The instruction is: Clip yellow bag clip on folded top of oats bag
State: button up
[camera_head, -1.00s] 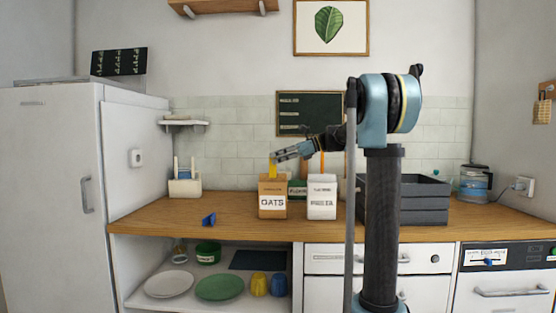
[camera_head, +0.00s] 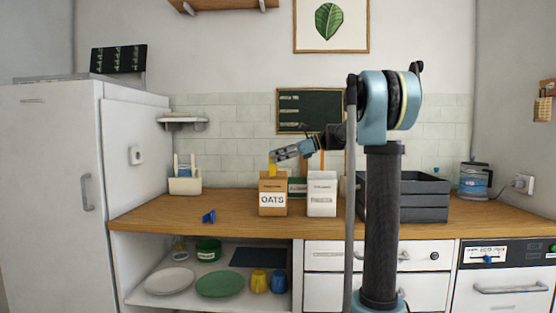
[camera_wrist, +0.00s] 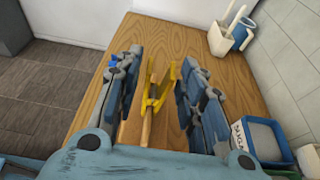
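The brown oats bag (camera_head: 272,187) stands upright on the counter, its label facing my head camera. The yellow bag clip (camera_head: 272,169) sits upright at the bag's top edge. In the wrist view, the clip (camera_wrist: 157,88) is V-shaped, its arms on either side of a narrow brown strip of the bag top (camera_wrist: 147,125). My gripper (camera_head: 274,155) is just above the bag. In the wrist view its fingers (camera_wrist: 160,92) are spread on both sides of the clip, with gaps showing. Whether the clip grips the fold fully cannot be told.
A white bag (camera_head: 322,190) stands close to the right of the oats bag, with a green item (camera_head: 298,186) behind. A blue clip (camera_head: 209,216) lies on the counter (camera_head: 160,218) to the left. A dark crate (camera_head: 420,208) is at right. The counter's left part is mostly clear.

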dwell(0.3)
jog(key=v, duration=1.2)
jog(key=s+f+n+h, duration=0.75)
jog(key=s+f, duration=1.15)
jog(key=s, duration=0.3)
jog(key=s+d+f+n+h, duration=0.3)
jog(key=s+d+f+n, duration=0.2)
jog(key=s+f, duration=0.4)
jog(key=s+d+f+n+t+h, duration=0.1)
jog(key=s+d+f+n+h, duration=0.3)
jog(key=s+f, duration=0.5)
notch_tip(320, 180, down, 5)
jog(key=shift+d+f+n+t, duration=0.2)
jog(key=shift+d+n+t, duration=0.1)
jog(key=shift+d+n, duration=0.6)
jog(key=shift+a, duration=0.2)
